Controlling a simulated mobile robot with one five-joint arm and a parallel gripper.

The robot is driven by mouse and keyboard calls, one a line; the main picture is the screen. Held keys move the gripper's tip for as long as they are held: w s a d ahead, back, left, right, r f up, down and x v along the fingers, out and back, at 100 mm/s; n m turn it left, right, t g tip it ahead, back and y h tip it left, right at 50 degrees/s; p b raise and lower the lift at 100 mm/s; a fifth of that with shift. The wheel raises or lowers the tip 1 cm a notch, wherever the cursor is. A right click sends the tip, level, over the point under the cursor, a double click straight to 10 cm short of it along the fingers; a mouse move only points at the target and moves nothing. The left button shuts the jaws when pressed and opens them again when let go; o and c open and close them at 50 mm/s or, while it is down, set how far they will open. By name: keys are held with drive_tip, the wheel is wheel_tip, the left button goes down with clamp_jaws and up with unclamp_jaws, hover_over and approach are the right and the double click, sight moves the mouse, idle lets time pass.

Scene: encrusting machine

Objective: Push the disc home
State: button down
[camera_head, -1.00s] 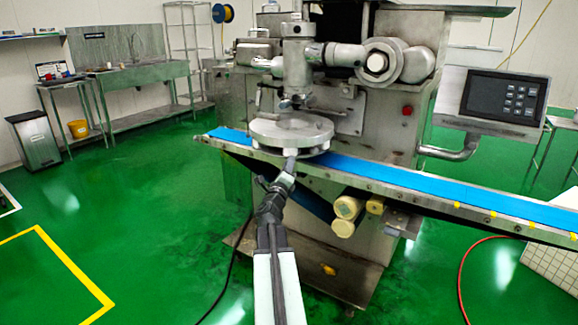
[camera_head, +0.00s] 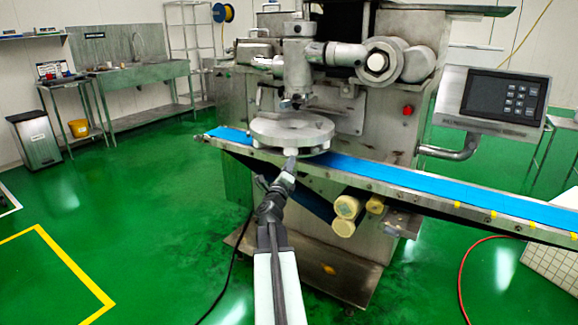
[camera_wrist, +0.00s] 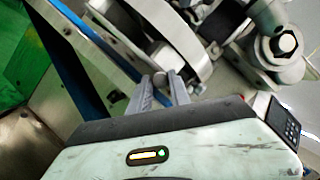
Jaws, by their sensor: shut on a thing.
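The disc (camera_head: 291,129) is a round grey metal plate lying flat under the machine's vertical head, over the blue belt. In the wrist view the disc (camera_wrist: 172,38) shows at a slant, partly cut by the top edge. My gripper (camera_head: 291,156) reaches the disc's near edge from the front. In the wrist view my gripper (camera_wrist: 161,80) has its two fingers closed around a small grey knob-like piece (camera_wrist: 160,79) at the disc's near side. The far side of the disc and its seat are hidden.
The blue conveyor belt (camera_head: 420,182) runs under the disc and off to the right. Rollers (camera_head: 346,207) stick out below it. The metal head (camera_head: 297,75) stands close above the disc. A control panel (camera_head: 504,97) is at right. Green floor is open at left.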

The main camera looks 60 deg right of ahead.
drive_tip(key=shift+d, duration=0.1)
idle(0.5)
drive_tip(key=d, duration=0.5)
drive_tip(key=shift+r, duration=0.1)
drive_tip(key=shift+a, duration=0.1)
drive_tip(key=c, duration=1.2)
unclamp_jaws()
drive_tip(key=b+v, duration=0.1)
drive_tip(key=v, duration=0.6)
drive_tip(key=shift+a+b, duration=0.35)
drive_tip(key=shift+b, duration=0.05)
